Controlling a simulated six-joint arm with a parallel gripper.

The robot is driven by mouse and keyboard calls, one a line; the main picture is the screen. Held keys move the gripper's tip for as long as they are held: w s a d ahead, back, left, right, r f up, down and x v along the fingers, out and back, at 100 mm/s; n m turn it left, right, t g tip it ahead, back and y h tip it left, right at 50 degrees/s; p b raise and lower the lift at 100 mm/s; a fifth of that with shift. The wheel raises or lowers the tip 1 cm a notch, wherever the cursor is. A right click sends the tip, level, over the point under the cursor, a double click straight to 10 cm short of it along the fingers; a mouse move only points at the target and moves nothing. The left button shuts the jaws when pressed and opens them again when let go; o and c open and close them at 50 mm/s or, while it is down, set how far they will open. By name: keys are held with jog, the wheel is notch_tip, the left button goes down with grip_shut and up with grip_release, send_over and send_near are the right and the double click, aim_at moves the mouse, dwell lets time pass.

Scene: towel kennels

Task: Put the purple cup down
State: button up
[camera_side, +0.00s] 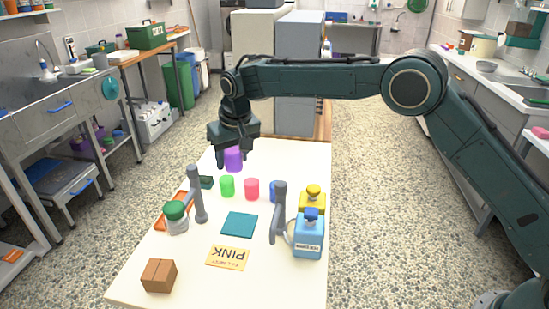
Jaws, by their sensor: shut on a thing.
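The purple cup (234,159) is held between the fingers of my gripper (235,156) over the far left part of the white table (190,267). The gripper points down and is shut on the cup. The cup looks upright. Whether its base touches the table or hangs a little above it, I cannot tell. A green cup (227,186), a pink-red cup (252,189) and a partly hidden blue cup (274,191) stand in a row nearer the camera.
Two grey posts (198,196) (280,208) stand on the table. The front right is clear.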

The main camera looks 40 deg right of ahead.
aim_at(237, 220)
notch_tip(237, 220, down, 18)
jog(key=shift+f, duration=0.2)
dwell(0.8)
jog(key=shift+f, duration=0.15)
jog(key=o, duration=0.9)
jog(key=shift+o, duration=0.2)
jog(key=v, duration=1.2)
